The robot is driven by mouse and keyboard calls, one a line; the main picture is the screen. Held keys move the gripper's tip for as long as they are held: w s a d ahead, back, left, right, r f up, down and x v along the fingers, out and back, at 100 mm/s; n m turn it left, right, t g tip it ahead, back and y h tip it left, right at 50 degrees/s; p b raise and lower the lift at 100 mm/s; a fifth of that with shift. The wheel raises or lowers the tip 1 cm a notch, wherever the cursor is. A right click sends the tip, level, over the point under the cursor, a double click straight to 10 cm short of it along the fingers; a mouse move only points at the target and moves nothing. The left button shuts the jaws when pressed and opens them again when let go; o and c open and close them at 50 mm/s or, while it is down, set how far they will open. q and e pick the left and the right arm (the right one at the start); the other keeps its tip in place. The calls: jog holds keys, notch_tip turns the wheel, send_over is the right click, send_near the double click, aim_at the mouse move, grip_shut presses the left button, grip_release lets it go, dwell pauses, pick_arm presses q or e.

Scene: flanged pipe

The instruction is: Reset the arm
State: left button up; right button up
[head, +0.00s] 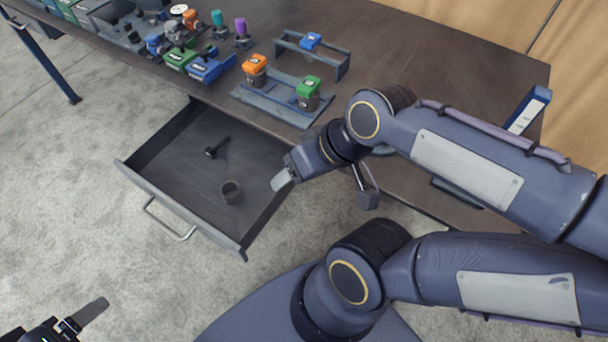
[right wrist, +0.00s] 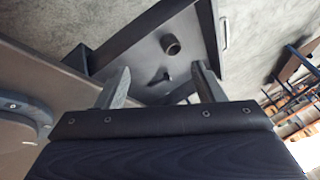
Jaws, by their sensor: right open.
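My right arm reaches in from the right in the head view, and its gripper (head: 283,180) is over the right side of the open drawer (head: 152,205). In the right wrist view the same gripper (right wrist: 163,80) has its two fingers apart with nothing between them. In the head view my left gripper (head: 88,314) shows only in part at the bottom left corner, with one grey finger visible; its opening is hidden. The drawer holds a dark hollow cylinder (head: 231,191) and a small black bolt-like part (head: 217,147). Both also show in the right wrist view.
The dark table (head: 420,55) carries a grey tray (head: 262,103) with an orange-topped part (head: 255,70) and a green-topped part (head: 308,93). Behind it is a low grey stand (head: 330,62) with a blue part (head: 311,41). Several bins and fittings crowd the table's left end.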

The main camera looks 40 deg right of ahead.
jog(key=shift+s+f+m+t, duration=0.15)
jog(key=shift+s+m+t, duration=0.15)
jog(key=shift+s, duration=0.35)
notch_tip(320, 180, up, 10)
jog(key=p, duration=0.9)
jog(key=shift+f+p, duration=0.2)
jog(key=shift+p, duration=0.1)
